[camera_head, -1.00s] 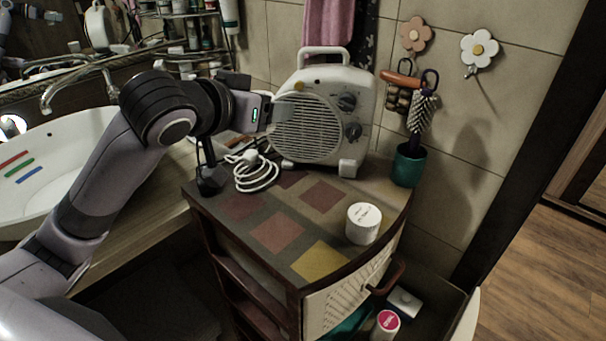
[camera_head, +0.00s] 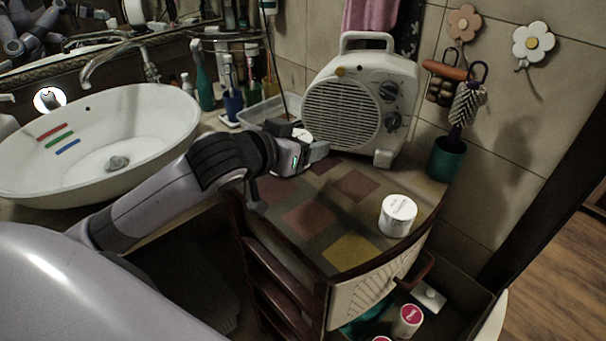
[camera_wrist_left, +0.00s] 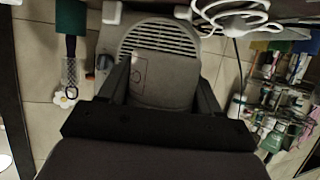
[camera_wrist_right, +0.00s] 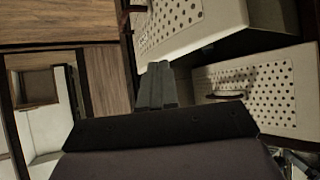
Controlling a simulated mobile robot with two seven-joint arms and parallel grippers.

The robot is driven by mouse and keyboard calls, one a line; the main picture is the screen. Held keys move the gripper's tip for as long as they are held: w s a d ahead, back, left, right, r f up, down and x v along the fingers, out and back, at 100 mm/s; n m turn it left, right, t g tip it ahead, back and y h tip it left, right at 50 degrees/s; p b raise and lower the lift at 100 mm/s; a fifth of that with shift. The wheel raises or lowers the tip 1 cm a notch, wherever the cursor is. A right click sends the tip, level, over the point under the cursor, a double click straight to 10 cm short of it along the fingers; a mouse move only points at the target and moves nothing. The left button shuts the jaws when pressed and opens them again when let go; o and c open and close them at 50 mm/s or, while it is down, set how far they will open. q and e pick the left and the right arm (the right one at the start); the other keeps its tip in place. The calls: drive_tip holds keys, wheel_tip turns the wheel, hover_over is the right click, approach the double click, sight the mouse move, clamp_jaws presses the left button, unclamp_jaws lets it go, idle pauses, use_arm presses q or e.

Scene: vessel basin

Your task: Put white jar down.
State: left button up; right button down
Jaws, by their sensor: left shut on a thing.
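My left gripper (camera_head: 318,152) is shut on a white jar (camera_wrist_left: 160,78), which fills the space between its fingers in the left wrist view. In the head view only a small white part of this jar (camera_head: 303,135) shows behind the gripper. The gripper is low over the back left of the patterned cabinet top (camera_head: 310,216), in front of the fan heater. I cannot tell whether the jar touches the top. Another white jar (camera_head: 398,216) stands upright on the cabinet's right side. My right gripper (camera_wrist_right: 157,85) is shut and empty, facing drawer fronts.
The white fan heater (camera_head: 360,103) stands at the back of the cabinet. A teal cup (camera_head: 446,160) is to its right. The washbasin (camera_head: 90,140) is at left. An open drawer (camera_head: 455,305) holds bottles. The middle of the cabinet top is clear.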

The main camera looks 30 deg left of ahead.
sight(302, 188)
use_arm(q)
wheel_tip(302, 188, down, 8)
drive_tip(key=shift+r, duration=0.1)
idle(0.4)
drive_tip(key=shift+f, duration=0.2)
drive_tip(key=o, duration=1.1)
drive_tip(key=shift+r, duration=0.25)
